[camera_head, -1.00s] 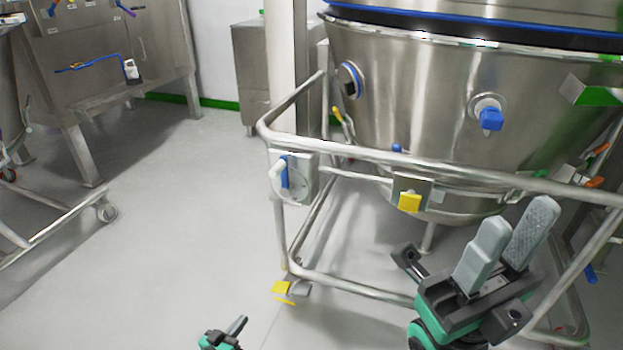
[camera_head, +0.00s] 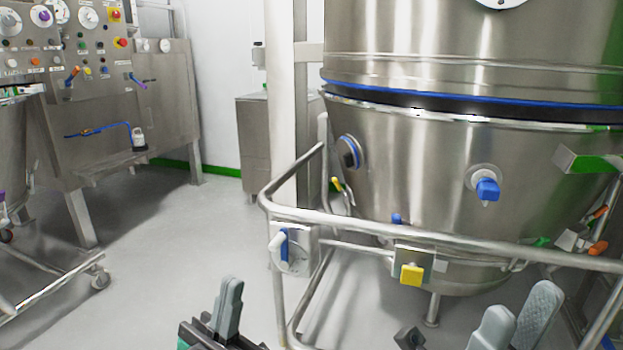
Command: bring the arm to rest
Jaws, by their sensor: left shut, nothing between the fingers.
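My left gripper (camera_head: 228,300) is at the bottom edge of the head view, left of centre. Its grey fingers are together with nothing between them, over the grey floor. My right gripper (camera_head: 516,318) is at the bottom right, cut off by the picture's edge. Its two grey fingers stand apart and I see nothing between them. It is in front of the trolley frame of a large steel vessel.
The steel vessel (camera_head: 420,155) sits in a tubular trolley frame (camera_head: 400,232) ahead and to the right. A steel control cabinet (camera_head: 110,110) and another wheeled frame (camera_head: 50,290) stand at the left. The floor (camera_head: 180,240) between them is clear.

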